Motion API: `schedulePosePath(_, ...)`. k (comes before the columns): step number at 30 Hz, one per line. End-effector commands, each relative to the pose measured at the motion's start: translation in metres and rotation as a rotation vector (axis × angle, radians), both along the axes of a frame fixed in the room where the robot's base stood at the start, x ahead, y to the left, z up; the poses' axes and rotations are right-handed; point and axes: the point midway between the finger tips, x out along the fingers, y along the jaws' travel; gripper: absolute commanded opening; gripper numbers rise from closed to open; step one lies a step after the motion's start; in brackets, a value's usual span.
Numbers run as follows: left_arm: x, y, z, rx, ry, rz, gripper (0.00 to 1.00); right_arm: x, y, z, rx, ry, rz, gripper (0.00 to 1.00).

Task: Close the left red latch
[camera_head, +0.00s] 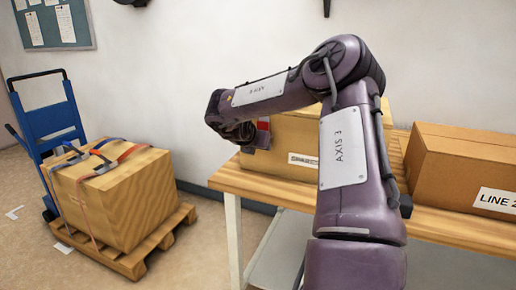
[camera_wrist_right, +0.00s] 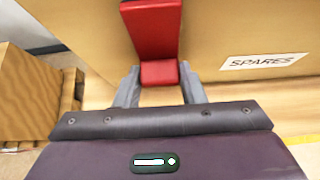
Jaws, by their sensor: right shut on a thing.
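The red latch (camera_wrist_right: 155,45) is on the face of a brown box labelled SPARES (camera_wrist_right: 215,30). In the right wrist view its lower end sits between the two grey fingers of my right gripper (camera_wrist_right: 160,76), which is shut on it. In the head view a little of the red latch (camera_head: 263,125) shows at the left end of the SPARES box (camera_head: 285,132), beside my right gripper (camera_head: 256,139). My purple arm hides much of that box. Whether the latch is fully closed cannot be told. My left gripper is not in view.
The box stands on a wooden table (camera_head: 232,178). Another box labelled LINE 2 (camera_head: 450,160) stands right of it. A strapped crate (camera_head: 120,210) on a pallet (camera_head: 150,252) and a blue hand truck (camera_head: 48,118) stand on the floor at left. Floor between is clear.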

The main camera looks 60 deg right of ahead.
Motion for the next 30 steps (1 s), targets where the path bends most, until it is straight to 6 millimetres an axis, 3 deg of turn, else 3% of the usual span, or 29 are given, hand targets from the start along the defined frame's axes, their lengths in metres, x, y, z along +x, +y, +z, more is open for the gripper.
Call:
schedulePosePath(10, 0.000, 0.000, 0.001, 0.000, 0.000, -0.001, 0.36, 0.000, 0.000, -0.001, 0.000, 0.001, 0.001, 0.00)
schedulePosePath(11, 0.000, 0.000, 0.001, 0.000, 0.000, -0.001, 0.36, 0.000, 0.000, -0.001, 0.000, 0.001, 0.001, 0.38)
schedulePosePath(16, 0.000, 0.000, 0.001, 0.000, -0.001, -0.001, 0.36, 0.000, 0.000, -0.001, 0.000, 0.001, 0.001, 0.58)
schedulePosePath(25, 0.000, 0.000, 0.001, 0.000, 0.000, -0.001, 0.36, 0.000, 0.002, 0.001, -0.001, -0.001, 0.001, 0.58)
schedulePosePath(30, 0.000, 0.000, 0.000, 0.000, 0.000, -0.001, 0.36, -0.001, 0.019, 0.014, -0.002, -0.001, 0.003, 0.58)
